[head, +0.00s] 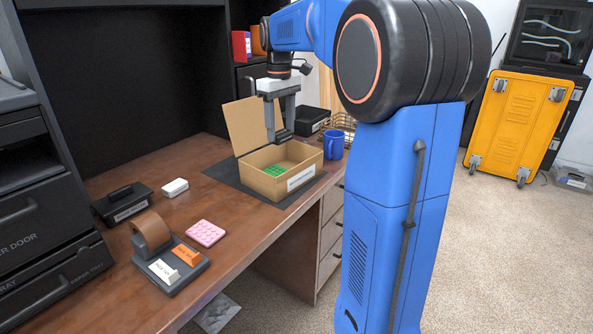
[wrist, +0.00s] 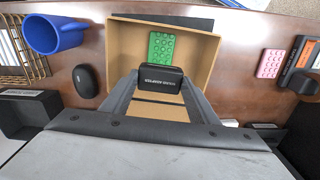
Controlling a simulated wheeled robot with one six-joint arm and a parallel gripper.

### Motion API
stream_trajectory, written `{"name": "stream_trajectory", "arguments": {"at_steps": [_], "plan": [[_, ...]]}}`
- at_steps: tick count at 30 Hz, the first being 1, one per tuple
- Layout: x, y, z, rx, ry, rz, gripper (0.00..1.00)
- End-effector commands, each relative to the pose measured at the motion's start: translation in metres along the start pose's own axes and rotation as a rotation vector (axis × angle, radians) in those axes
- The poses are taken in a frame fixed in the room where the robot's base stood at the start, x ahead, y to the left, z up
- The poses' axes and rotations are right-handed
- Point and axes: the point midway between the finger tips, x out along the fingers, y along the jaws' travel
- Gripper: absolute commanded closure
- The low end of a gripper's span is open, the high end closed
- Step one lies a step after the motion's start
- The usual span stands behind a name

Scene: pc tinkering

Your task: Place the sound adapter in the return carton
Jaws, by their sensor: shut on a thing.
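The return carton (head: 302,166) is an open cardboard box with its lid flap raised, standing on a dark mat on the desk. It also shows in the wrist view (wrist: 207,47). A green studded block (head: 275,171) lies inside it and shows in the wrist view too (wrist: 161,47). My gripper (head: 283,136) hangs above the carton opening, pointing down. It is shut on a small black box with a white label (wrist: 160,79), which I take to be the sound adapter; the label is too small to read. The adapter appears over the carton interior.
A blue mug (head: 333,145) and a wire basket (head: 341,128) stand right of the carton. A black mouse-like object (wrist: 86,80) lies beside it. A pink studded block (head: 205,233), a white box (head: 175,187) and a tape dispenser (head: 151,231) are to the left.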

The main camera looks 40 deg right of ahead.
Motion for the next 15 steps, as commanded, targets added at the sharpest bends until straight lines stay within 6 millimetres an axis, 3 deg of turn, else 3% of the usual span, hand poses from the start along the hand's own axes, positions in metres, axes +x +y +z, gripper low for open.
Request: {"name": "stream_trajectory", "arguments": {"at_steps": [9,15], "plan": [[0.050,0.000,0.000,-0.001,-0.002,-0.001,0.69],[0.062,0.000,0.000,0.000,-0.002,-0.001,0.69]]}}
